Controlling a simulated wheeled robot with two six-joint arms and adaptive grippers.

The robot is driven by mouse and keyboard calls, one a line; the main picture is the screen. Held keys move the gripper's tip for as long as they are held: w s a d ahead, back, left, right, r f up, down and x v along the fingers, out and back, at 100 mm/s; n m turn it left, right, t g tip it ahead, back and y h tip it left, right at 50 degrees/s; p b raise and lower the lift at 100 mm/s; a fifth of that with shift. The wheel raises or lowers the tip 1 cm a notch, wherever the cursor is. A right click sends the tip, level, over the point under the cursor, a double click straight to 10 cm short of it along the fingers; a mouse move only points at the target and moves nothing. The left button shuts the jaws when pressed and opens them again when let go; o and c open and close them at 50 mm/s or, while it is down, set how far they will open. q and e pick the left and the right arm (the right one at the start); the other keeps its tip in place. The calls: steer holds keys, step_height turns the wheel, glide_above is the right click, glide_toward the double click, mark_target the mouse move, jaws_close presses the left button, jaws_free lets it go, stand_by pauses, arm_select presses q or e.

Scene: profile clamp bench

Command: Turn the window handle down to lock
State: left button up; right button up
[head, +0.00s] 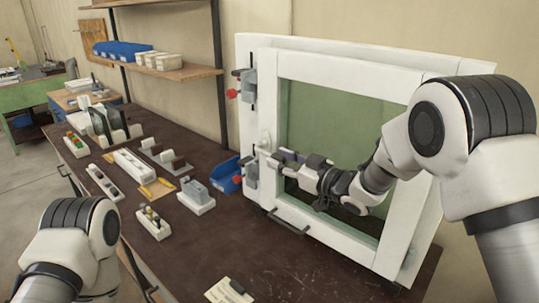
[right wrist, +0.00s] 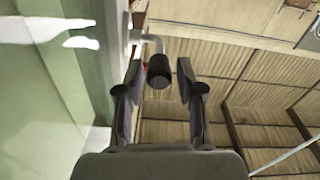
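The white window (head: 300,60) stands upright in its frame on the bench, with a greenish pane; its sash looks closed. The handle's white mount (head: 265,140) is on the left side of the sash. In the right wrist view the handle's dark grip (right wrist: 159,73) hangs from a bent light neck, seen nearly end-on. My right gripper (head: 281,163) is at the handle, fingers pointing left. Its fingers (right wrist: 159,85) are open on either side of the grip, with a gap visible on both sides. In the head view the fingers hide the grip. My left gripper is out of view.
Grey clamps with red knobs (head: 232,93) sit along the frame's left edge. A blue bin (head: 226,175) and a grey block in a white holder (head: 196,195) stand left of the window. Several small trays fill the bench's left part. The front bench top is mostly clear.

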mark_target(257, 151)
steer(key=p+x, duration=0.1)
steer(key=x, duration=0.3)
steer(key=shift+w+a+f, duration=0.1)
steer(key=shift+w, duration=0.15)
steer(key=shift+s, duration=0.1)
steer(key=shift+c, duration=0.3)
jaws_close()
steer(key=shift+w+a+f+t+y+b, duration=0.15)
steer(key=shift+f+t+y+b, duration=0.85)
steer(key=shift+b, duration=3.6)
steer(key=shift+w+a+f+t+y+b, duration=0.15)
steer(key=shift+f+t+y+b, duration=0.85)
steer(key=shift+b, duration=3.55)
steer(key=shift+r+t+y, duration=0.4)
steer(key=shift+r, duration=0.05)
steer(key=shift+o, duration=0.3)
jaws_free()
steer(key=shift+w, duration=0.1)
